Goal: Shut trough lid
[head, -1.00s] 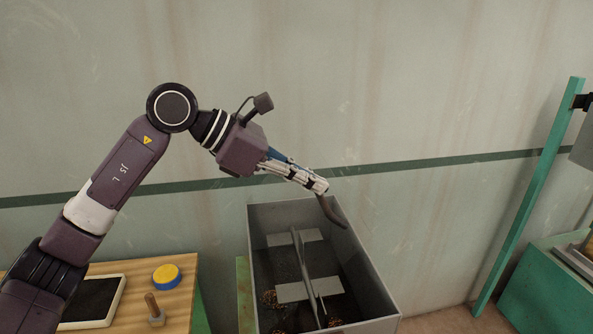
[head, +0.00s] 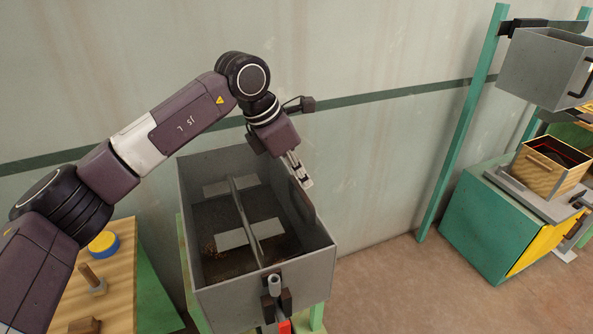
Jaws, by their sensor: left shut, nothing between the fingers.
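The trough (head: 265,285) is a deep grey open-topped box in the lower middle of the head view. Inside it a thin upright grey plate (head: 243,215) runs lengthwise, with pale flat plates beside it and dark, brownish matter at the bottom. No lid lies across the top, and I cannot tell which part is the lid. My left gripper (head: 301,178) is shut and empty, pointing down at the trough's right wall. My right gripper is out of view.
A wooden bench (head: 125,265) with a blue-and-yellow button (head: 104,243) and a bolt-like peg (head: 92,279) stands left. A green machine (head: 488,222) with a wooden box (head: 551,168) stands right. Floor (head: 400,285) between is clear; the wall is close behind.

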